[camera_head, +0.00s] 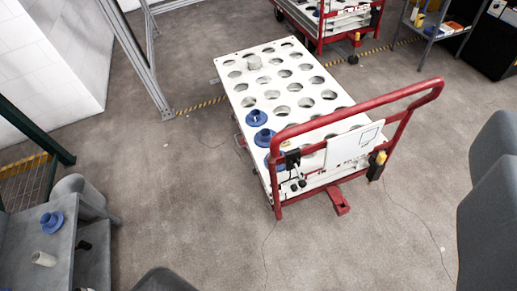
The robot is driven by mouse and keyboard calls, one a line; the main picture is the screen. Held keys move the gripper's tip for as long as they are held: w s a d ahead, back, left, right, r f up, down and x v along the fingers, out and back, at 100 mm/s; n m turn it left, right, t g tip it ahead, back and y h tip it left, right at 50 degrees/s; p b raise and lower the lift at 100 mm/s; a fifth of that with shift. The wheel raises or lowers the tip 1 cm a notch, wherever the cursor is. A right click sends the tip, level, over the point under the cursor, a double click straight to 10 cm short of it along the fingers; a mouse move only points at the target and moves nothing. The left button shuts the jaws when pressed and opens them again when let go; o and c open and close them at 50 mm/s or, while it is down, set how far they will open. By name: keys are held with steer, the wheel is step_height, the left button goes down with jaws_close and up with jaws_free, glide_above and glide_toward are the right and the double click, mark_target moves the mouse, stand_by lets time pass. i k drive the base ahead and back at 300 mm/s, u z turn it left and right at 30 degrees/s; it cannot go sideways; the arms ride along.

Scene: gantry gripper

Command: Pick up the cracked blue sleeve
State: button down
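Two blue flanged sleeves, one (256,118) behind the other (264,138), sit along the left edge of a white perforated cart top (315,88). A third blue piece (274,160) is partly hidden behind the cart's red rail. Another blue sleeve (51,221) stands on a grey bench at the lower left. All are small in view, and I cannot tell which one is cracked. I cannot make out my gripper's fingertips for certain. Dark grey rounded shapes at the right and bottom edges may be parts of me. No sleeve is seen held.
The red cart handle (362,107) rises at the cart's near side. A pale cylinder (43,259) lies on the grey bench (28,240). A second red cart (334,22) and a shelf (432,32) stand at the back. Floor between bench and cart is clear.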

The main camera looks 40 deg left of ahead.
mark_target(256, 117)
steer(key=k, duration=1.3)
steer(key=u, duration=0.7)
steer(key=i, duration=1)
steer(key=z, duration=0.05)
